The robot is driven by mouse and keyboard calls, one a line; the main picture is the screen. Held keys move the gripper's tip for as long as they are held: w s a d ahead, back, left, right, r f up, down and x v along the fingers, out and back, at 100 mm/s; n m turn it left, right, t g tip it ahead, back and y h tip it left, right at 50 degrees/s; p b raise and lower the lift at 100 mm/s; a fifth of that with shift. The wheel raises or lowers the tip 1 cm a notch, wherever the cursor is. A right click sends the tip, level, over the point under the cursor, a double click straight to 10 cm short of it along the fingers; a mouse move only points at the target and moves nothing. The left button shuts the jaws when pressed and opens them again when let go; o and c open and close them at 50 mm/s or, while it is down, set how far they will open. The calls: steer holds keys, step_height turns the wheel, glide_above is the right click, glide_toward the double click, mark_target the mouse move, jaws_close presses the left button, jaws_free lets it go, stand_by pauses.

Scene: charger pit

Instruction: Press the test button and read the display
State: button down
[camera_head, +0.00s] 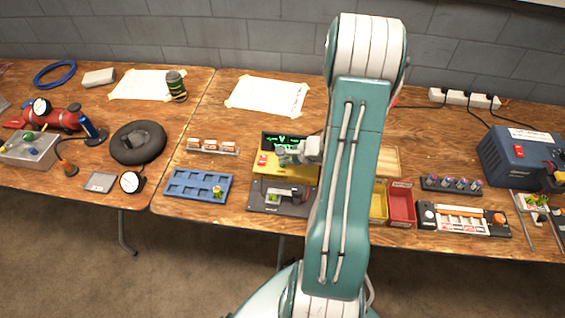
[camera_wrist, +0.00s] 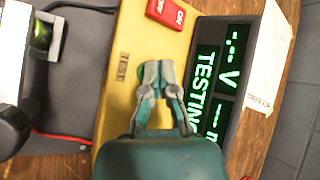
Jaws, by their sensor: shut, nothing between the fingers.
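The tester has a yellow panel (camera_wrist: 112,100) with a red ON switch (camera_wrist: 166,12) and a printed TEST label (camera_wrist: 122,66). Its black display (camera_wrist: 218,75) shows green text: dashes before a V, the word TESTING, and dashes before a cut-off unit. In the head view the display (camera_head: 283,140) stands behind the yellow panel (camera_head: 300,174). My gripper (camera_wrist: 160,68) is shut and empty, its fingertips over the panel beside the TEST label. My gripper also shows in the head view (camera_head: 282,158).
A dark fixture (camera_head: 262,203) with a small part lies in front of the panel. A blue tray (camera_head: 180,188) is to the left. Yellow (camera_head: 378,203) and red (camera_head: 402,204) bins stand to the right, partly behind my arm. A red cable (camera_wrist: 62,137) runs near the panel.

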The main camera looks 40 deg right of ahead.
steer(key=shift+r, duration=0.75)
steer(key=shift+r, duration=0.1)
steer(key=shift+r, duration=2.4)
